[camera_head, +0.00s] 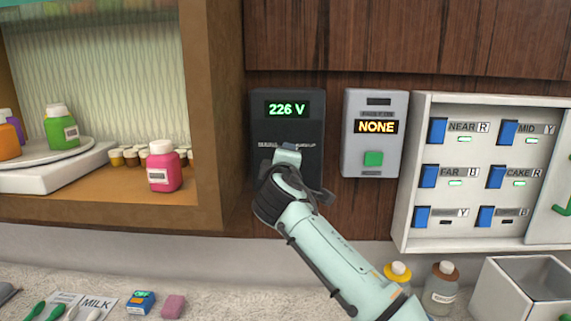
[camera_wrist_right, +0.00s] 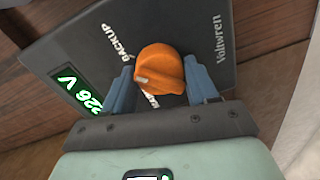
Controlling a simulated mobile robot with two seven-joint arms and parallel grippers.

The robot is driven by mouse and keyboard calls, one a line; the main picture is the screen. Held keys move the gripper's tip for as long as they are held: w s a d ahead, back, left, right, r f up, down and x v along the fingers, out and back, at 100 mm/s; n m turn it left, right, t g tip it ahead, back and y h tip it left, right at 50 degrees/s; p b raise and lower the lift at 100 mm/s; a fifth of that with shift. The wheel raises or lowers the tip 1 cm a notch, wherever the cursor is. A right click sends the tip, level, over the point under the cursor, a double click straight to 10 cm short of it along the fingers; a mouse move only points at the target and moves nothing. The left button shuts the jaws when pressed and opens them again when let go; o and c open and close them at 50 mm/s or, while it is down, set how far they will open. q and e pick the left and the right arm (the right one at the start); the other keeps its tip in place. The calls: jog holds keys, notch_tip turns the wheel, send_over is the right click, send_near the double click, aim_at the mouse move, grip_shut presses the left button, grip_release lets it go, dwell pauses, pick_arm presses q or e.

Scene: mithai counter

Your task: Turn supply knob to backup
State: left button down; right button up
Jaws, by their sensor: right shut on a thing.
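The supply knob (camera_wrist_right: 165,65) is orange and sits on a dark panel (camera_head: 262,130), which also shows in the right wrist view (camera_wrist_right: 205,40). Its white pointer mark is at the knob's left side in the right wrist view, between the "BACKUP" label and a second, partly hidden label. My right gripper (camera_wrist_right: 159,72) is shut on the knob, one blue finger on each side. In the head view my right gripper (camera_head: 287,160) reaches up to the panel and hides the knob. The panel display reads 226 V. My left gripper is not in view.
A grey box (camera_head: 392,150) with a "NONE" display and green button is right of the panel. A white switch board (camera_head: 408,215) with blue switches is farther right. A wooden shelf (camera_head: 208,130) stands left. Bottles (camera_head: 441,290) and an open box stand below.

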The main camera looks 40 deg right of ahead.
jog(key=shift+s+d+r, duration=0.1)
jog(key=shift+s+r, duration=0.05)
jog(key=shift+r, duration=0.15)
jog(key=o, duration=0.9)
jog(key=shift+o, duration=0.5)
jog(key=shift+f, duration=0.15)
jog(key=b+v, duration=0.3)
jog(key=v, duration=1)
